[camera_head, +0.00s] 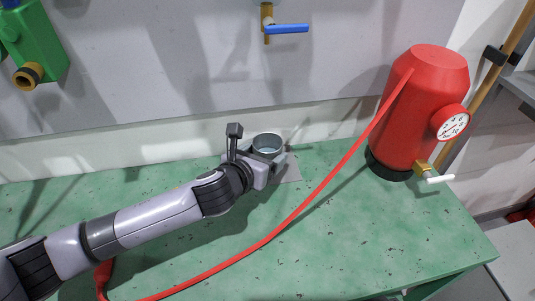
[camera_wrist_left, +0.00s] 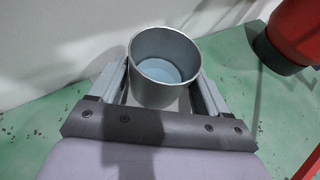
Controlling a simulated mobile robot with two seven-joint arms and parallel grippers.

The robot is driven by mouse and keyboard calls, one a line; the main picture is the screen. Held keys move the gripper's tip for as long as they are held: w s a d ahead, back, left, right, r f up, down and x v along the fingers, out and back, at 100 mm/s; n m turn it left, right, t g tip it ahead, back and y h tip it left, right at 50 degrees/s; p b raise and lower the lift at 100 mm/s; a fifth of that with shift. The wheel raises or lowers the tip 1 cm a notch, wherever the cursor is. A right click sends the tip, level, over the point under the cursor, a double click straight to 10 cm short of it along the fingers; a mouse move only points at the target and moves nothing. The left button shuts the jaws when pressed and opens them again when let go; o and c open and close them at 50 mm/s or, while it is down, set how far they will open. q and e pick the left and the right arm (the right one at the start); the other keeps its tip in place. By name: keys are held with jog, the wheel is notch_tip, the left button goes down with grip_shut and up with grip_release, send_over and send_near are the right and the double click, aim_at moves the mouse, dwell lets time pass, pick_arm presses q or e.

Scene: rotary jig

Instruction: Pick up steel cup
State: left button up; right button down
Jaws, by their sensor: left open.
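The steel cup (camera_head: 268,144) stands upright on the green table near the wall, partly hidden by my left gripper in the head view. In the left wrist view the cup (camera_wrist_left: 165,66) shows its round rim and a pale blue inside bottom. My left gripper (camera_head: 265,160) is open, with one finger on each side of the cup. The fingers also show in the left wrist view (camera_wrist_left: 158,88). I cannot tell whether either finger touches the cup. My right gripper is not in view.
A red tank with a gauge (camera_head: 415,115) stands on the green table (camera_head: 400,240) at the right. Its red hose (camera_head: 315,200) runs across the table to the right of my left arm. A blue-handled tap (camera_head: 285,28) is on the wall above. A green device (camera_head: 35,45) is at upper left.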

aim_at(269, 145)
pick_arm(q)
jog(key=shift+x, duration=1.4)
jog(key=c, duration=0.8)
jog(key=shift+c, duration=0.2)
